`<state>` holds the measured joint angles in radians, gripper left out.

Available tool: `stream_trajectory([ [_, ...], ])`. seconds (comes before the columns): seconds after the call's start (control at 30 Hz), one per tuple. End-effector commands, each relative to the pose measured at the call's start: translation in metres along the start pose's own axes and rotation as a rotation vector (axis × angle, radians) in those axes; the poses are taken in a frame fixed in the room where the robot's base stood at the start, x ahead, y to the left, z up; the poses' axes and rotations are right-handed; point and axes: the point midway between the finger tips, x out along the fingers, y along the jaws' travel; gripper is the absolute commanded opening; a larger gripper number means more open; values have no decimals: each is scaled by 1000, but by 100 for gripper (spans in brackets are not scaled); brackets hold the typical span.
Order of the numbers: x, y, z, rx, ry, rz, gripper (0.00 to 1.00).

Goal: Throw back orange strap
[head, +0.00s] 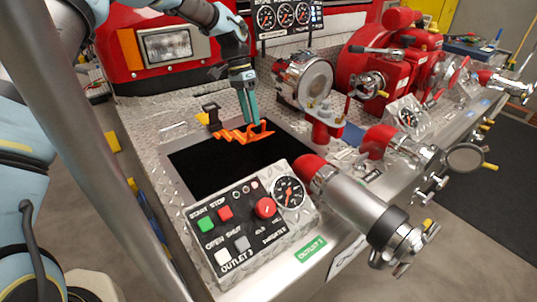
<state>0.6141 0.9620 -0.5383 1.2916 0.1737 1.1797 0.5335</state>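The orange strap (246,132) lies bunched at the back edge of a dark rectangular recess in the bumper deck. My gripper (249,118) points down with its teal fingers at the strap, their tips touching or just over its right part. The two fingers look close together. I cannot tell whether the strap is between them.
The dark recess (225,170) lies in front of the strap. A control panel (245,225) with buttons and a gauge stands in front of it. A silver outlet pipe (345,200) and red pump parts (385,75) stand to the right. A black latch with a yellow part (207,116) is left of the strap.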

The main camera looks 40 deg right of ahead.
Motion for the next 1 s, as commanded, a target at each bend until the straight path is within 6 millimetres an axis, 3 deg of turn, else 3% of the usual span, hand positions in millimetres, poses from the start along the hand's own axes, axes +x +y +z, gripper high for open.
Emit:
stream_trajectory([
  [0.2, 43, 5, 0, 2, -2, 4, 44],
  [0.43, 76, 11, 0, 2, -1, 2, 44],
  [0.63, 88, 13, 0, 1, 0, -1, 44],
  [1.0, 89, 13, -1, 2, 0, -1, 44],
])
